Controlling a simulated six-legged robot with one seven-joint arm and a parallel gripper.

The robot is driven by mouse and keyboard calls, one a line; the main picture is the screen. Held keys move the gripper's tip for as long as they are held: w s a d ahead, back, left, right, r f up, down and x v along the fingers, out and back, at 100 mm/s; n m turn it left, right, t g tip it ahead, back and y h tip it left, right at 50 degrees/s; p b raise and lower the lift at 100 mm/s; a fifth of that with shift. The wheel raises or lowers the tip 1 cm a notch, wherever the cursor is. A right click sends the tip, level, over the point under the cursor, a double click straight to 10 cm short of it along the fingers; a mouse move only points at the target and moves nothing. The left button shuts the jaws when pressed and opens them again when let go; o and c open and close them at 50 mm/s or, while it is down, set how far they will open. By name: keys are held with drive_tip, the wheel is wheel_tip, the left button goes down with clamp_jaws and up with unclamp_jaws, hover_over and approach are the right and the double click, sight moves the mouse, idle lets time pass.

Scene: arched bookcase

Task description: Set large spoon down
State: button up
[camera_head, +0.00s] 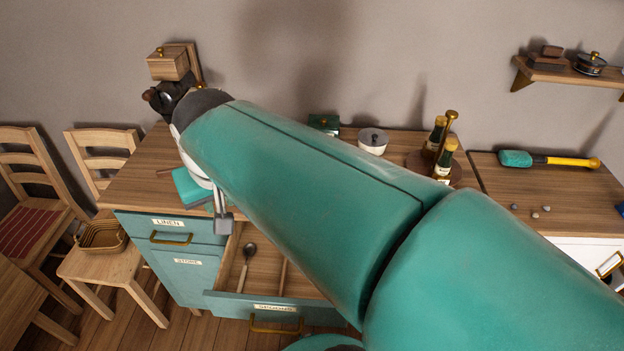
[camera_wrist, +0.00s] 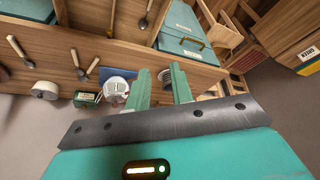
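A large spoon (camera_head: 245,267) with a dark bowl and a pale handle lies in the open drawer (camera_head: 262,262), left of a wooden divider. The spoon also shows near the top of the wrist view (camera_wrist: 146,16). My gripper (camera_wrist: 162,66) has two teal fingers standing apart, with nothing held between them. It is above the wooden worktop, beyond the drawer and apart from the spoon. In the head view my arm hides most of the gripper.
Wooden-handled utensils (camera_wrist: 80,66) lie on the worktop near a white pot (camera_wrist: 45,90) and green box (camera_wrist: 87,98). Bottles (camera_head: 442,155) stand farther right. A chair with a basket (camera_head: 102,236) is left of the cabinet. The open drawer juts forward.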

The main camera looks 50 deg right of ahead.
drive_tip(key=w+d+f+m+g, duration=0.2)
drive_tip(key=w+d+m, duration=0.25)
drive_tip(key=d, duration=0.65)
drive_tip(key=w+d+f+m+g, duration=0.15)
drive_tip(key=w+d+m, duration=0.3)
drive_tip(key=d, duration=0.65)
drive_tip(key=d+f+m+y, duration=0.1)
drive_tip(key=d+f+m, duration=0.3)
drive_tip(key=d, duration=0.6)
drive_tip(key=shift+n+g, duration=0.35)
drive_tip(key=shift+n, duration=0.35)
wheel_tip(320, 180, down, 9)
drive_tip(key=shift+d+r, duration=0.15)
drive_tip(key=f, duration=0.5)
drive_tip(key=shift+a+f, duration=0.2)
drive_tip(key=shift+f, duration=0.1)
drive_tip(key=shift+s, duration=0.1)
drive_tip(key=shift+c, duration=0.4)
clamp_jaws()
